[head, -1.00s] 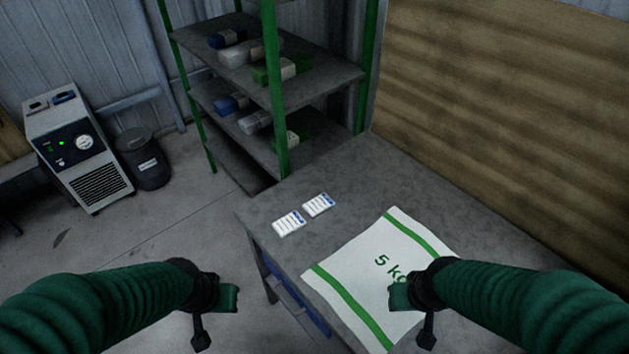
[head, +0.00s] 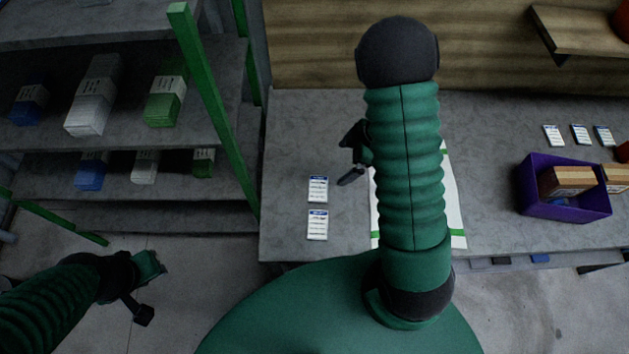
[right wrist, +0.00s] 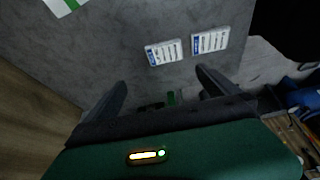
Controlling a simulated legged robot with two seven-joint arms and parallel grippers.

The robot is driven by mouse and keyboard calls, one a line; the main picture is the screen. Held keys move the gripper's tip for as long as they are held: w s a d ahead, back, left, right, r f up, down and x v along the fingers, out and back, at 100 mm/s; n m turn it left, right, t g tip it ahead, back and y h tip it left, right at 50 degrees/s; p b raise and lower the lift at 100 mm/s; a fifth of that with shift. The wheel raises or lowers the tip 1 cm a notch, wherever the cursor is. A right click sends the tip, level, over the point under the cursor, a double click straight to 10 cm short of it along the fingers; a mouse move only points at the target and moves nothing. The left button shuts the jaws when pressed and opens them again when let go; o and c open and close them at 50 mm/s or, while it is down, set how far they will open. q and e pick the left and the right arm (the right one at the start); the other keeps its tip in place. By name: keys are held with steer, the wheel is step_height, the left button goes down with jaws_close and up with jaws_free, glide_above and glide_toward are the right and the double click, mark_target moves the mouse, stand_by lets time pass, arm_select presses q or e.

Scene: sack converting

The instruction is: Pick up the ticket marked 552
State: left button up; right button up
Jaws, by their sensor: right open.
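Two white tickets with blue headers lie on the grey table left of my right arm: a far ticket (head: 318,190) and a near ticket (head: 317,225). In the right wrist view they lie side by side, one at left (right wrist: 164,52) and one at right (right wrist: 210,41). Their print is too small to read, so I cannot tell which is 552. My right gripper (head: 351,157) is open and empty, to the right of the far ticket; its fingers (right wrist: 161,80) show below the tickets in the wrist view. My left gripper (head: 148,287) hangs over the floor, its jaws unclear.
A white sack (head: 455,205) with green stripes lies partly hidden under my right arm. Several more tickets (head: 580,134) lie at the far right, behind a purple bin (head: 560,210) holding boxes. A green-posted shelf (head: 215,110) stands at the left, close to the table's edge.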

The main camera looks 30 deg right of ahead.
step_height(320, 180, down, 3)
steer(key=a, duration=0.1)
steer(key=b, duration=0.2)
glide_toward(319, 188)
steer(key=shift+w+d+f, duration=0.15)
steer(key=shift+d+f, duration=0.05)
steer(key=shift+f, duration=1.05)
steer(key=a+f, duration=0.1)
steer(key=w+a+f, duration=0.1)
steer(key=f, duration=0.1)
steer(key=a+f, duration=0.1)
steer(key=shift+w+a+f, duration=0.1)
steer(key=shift+w+f, duration=0.25)
steer(key=shift+f, duration=0.15)
steer(key=shift+d, duration=0.25)
steer(key=shift+d+f, duration=0.1)
steer(key=c, duration=0.8)
arm_select(q)
steer(key=shift+s+d+f, duration=0.2)
steer(key=shift+f, duration=0.25)
steer(key=shift+s+d+f, duration=0.15)
steer(key=shift+f, duration=0.25)
arm_select(e)
steer(key=c, duration=0.4)
